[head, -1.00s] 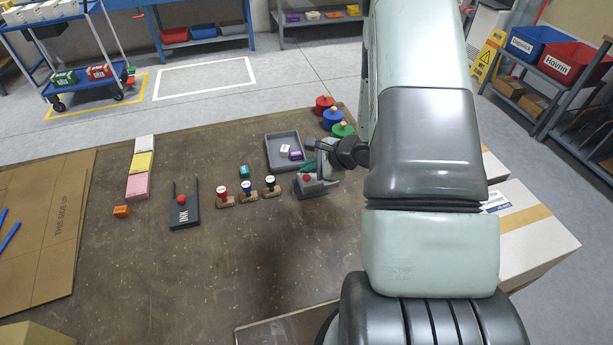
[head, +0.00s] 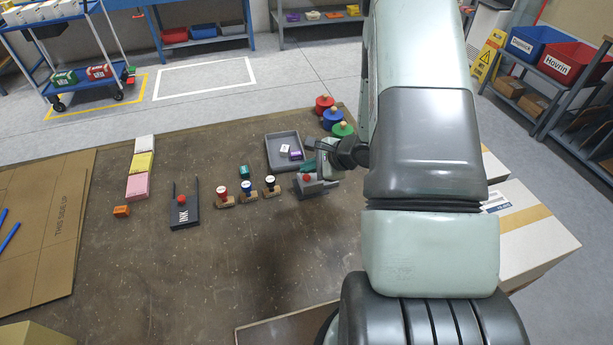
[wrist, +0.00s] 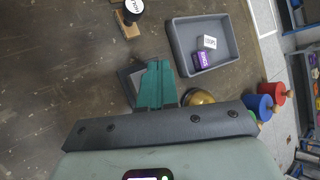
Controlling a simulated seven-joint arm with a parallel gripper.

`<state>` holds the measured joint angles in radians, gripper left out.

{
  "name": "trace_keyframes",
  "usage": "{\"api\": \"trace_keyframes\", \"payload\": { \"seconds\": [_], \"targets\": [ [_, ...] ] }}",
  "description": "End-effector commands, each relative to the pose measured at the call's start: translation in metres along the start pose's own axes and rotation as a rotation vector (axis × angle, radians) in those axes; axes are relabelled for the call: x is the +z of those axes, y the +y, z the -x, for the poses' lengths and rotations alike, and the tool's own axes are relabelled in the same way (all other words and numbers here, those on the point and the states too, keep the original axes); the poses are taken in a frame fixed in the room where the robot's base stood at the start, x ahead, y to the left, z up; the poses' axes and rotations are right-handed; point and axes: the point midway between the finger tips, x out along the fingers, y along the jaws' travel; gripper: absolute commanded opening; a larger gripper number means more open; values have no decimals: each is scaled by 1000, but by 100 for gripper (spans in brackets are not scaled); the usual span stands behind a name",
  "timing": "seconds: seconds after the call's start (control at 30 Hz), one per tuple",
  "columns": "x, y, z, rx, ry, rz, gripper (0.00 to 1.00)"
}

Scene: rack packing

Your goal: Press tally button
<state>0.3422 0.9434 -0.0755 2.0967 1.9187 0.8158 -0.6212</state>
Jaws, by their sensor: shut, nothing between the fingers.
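A grey device with a red button (head: 306,178) on top stands on the brown table, right of the stamps. My gripper (wrist: 156,84) has its teal fingers shut together and empty. In the head view it is close beside and above the grey device, partly covering it. In the wrist view the fingertips are over a dark grey body (wrist: 129,78), and the red button is hidden there. I cannot tell whether the fingers touch it.
A grey tray (head: 270,153) with small boxes lies just behind. A brass dome (wrist: 198,97) sits right of my fingers.

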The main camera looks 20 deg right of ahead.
Motion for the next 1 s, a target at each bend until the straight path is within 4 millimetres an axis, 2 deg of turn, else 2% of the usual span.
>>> {"api": "trace_keyframes", "payload": {
  "seconds": [1.0],
  "targets": [
    [-6,6,-9,0,0,0,0]
  ]
}}
